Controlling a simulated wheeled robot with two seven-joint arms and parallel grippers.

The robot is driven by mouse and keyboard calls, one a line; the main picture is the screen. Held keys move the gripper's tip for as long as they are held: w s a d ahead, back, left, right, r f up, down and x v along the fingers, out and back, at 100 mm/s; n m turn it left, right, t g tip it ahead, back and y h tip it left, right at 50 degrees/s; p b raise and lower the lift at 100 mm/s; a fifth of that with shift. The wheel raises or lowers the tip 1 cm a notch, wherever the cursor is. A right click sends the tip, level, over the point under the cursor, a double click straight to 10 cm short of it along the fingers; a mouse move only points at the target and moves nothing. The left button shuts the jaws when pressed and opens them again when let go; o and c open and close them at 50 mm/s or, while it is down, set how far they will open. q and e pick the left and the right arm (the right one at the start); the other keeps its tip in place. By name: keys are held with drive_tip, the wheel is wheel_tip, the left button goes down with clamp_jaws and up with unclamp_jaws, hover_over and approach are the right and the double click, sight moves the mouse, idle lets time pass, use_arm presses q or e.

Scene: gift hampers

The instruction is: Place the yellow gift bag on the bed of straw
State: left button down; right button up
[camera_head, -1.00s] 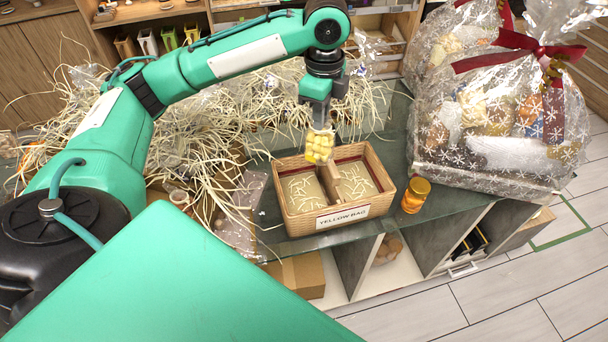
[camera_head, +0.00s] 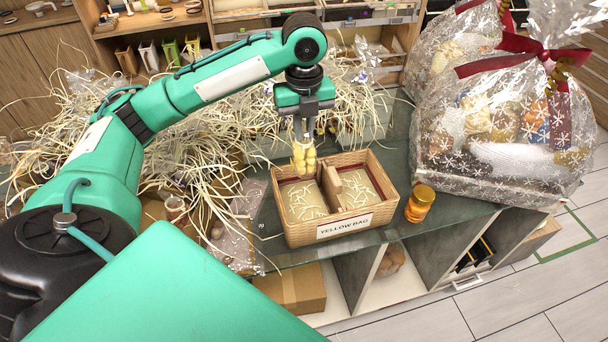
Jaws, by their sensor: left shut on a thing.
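My left gripper (camera_head: 304,140) comes down from above and is shut on the small yellow gift bag (camera_head: 304,158). The bag hangs upright over the back of the left compartment of a wicker basket (camera_head: 335,234) labelled "YELLOW BAG". The gripper partly hides it, and I cannot tell whether its bottom touches anything. A bed of pale straw (camera_head: 305,203) lies in the left compartment. More straw (camera_head: 359,185) lies in the right compartment, beyond a wooden divider. My right gripper is not in view.
Large wrapped hampers (camera_head: 500,130) stand at the right of the glass counter (camera_head: 449,208). Loose straw (camera_head: 170,140) is heaped to the left and behind.

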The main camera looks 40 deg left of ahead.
sight(304, 160)
use_arm(q)
wheel_tip(304, 160, down, 10)
drive_tip(key=shift+r+p, duration=0.1)
drive_tip(key=shift+p, duration=0.35)
wheel_tip(304, 160, down, 4)
drive_tip(key=shift+f, duration=0.15)
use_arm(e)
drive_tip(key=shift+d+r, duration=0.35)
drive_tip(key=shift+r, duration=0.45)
use_arm(q)
drive_tip(key=c, duration=1.5)
unclamp_jaws()
drive_tip(key=shift+f, duration=0.1)
drive_tip(key=shift+o, duration=0.2)
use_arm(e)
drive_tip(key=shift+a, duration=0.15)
